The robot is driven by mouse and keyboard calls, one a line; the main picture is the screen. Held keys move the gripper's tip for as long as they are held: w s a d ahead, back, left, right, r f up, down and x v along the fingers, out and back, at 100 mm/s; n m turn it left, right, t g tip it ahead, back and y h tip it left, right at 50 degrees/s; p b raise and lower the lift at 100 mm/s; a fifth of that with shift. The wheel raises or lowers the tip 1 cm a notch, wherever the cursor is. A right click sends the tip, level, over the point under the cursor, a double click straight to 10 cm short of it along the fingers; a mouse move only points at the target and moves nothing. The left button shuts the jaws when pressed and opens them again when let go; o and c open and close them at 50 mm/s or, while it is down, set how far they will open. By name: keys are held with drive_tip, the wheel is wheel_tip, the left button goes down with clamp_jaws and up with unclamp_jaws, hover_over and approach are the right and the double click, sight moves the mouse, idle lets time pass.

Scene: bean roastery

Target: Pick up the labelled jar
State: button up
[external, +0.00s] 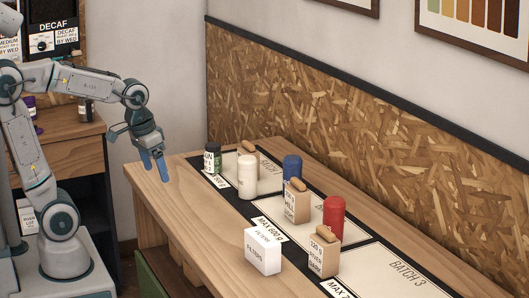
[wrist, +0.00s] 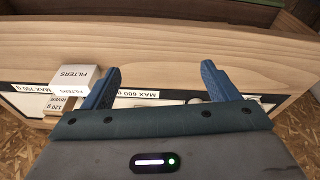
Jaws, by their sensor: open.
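A dark green jar with a white label (external: 213,158) stands upright at the far left end of the batch mat on the table. My gripper (external: 154,167) is open and empty, above the table's left end, to the left of the jar and apart from it. In the wrist view my two blue fingers (wrist: 160,78) are spread with nothing clear between them. I cannot make out the jar in the wrist view; my gripper body covers much of the mat.
A white jar (external: 247,177), blue jar (external: 292,167) and red jar (external: 333,217) stand on the mat. Bags (external: 297,204) (external: 325,252) and a filters box (external: 263,251) stand among them. The chipboard wall panel (external: 350,120) rises behind. The table's left front (external: 180,205) is clear.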

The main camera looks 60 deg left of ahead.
drive_tip(key=w+a+r+n+p, duration=0.1)
drive_tip(key=w+a+r+n, duration=0.15)
drive_tip(key=w, duration=0.45)
drive_tip(key=w+a+r+n+p, duration=0.1)
drive_tip(key=w+a+r+n, duration=0.1)
drive_tip(key=w+a+r, duration=0.3)
drive_tip(key=n+g+p, duration=0.3)
drive_tip(key=n+p, duration=0.4)
drive_tip(key=n, duration=0.6)
hover_over(215, 145)
drive_tip(key=f, duration=1.1)
drive_tip(key=shift+w+d, duration=0.1)
drive_tip(key=shift+d, duration=0.2)
drive_tip(key=shift+a+f+n+b, duration=0.35)
drive_tip(key=shift+f+n, duration=0.1)
drive_tip(key=shift+f, duration=0.2)
wheel_tip(215, 145, down, 8)
drive_tip(key=shift+b, duration=0.75)
drive_tip(key=shift+s+a+f+p, duration=0.15)
drive_tip(key=shift+f+p, duration=0.35)
drive_tip(key=shift+f, duration=0.9)
drive_tip(key=shift+s+a+f+p, duration=0.15)
drive_tip(key=shift+f+p, duration=0.3)
drive_tip(key=shift+f, duration=0.9)
